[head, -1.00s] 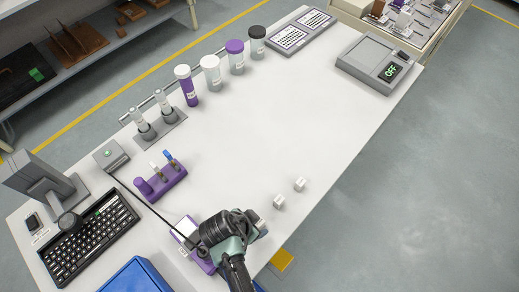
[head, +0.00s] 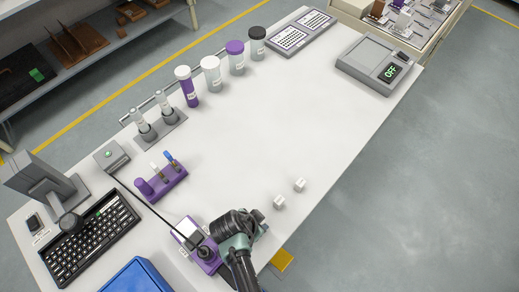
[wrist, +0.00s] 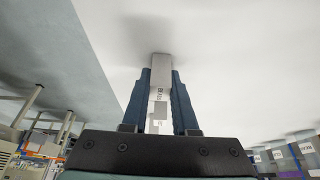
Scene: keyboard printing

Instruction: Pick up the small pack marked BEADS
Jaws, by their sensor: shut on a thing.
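In the wrist view my gripper (wrist: 161,82) is shut on a small white pack (wrist: 161,66), with a blue-grey finger on each side. The pack carries a small dark marking, which is too small to read surely. A pale surface lies just beyond it; whether they touch I cannot tell. In the head view my gripper (head: 256,228) is over the front edge of the white table, and its wrist hides most of the held pack.
Two small white packs (head: 279,202) (head: 299,185) stand right of my gripper. A purple device (head: 205,257) with a black knob is close on its left. A blue bin (head: 135,276) and a keyboard (head: 88,238) are further left. The table's middle is clear.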

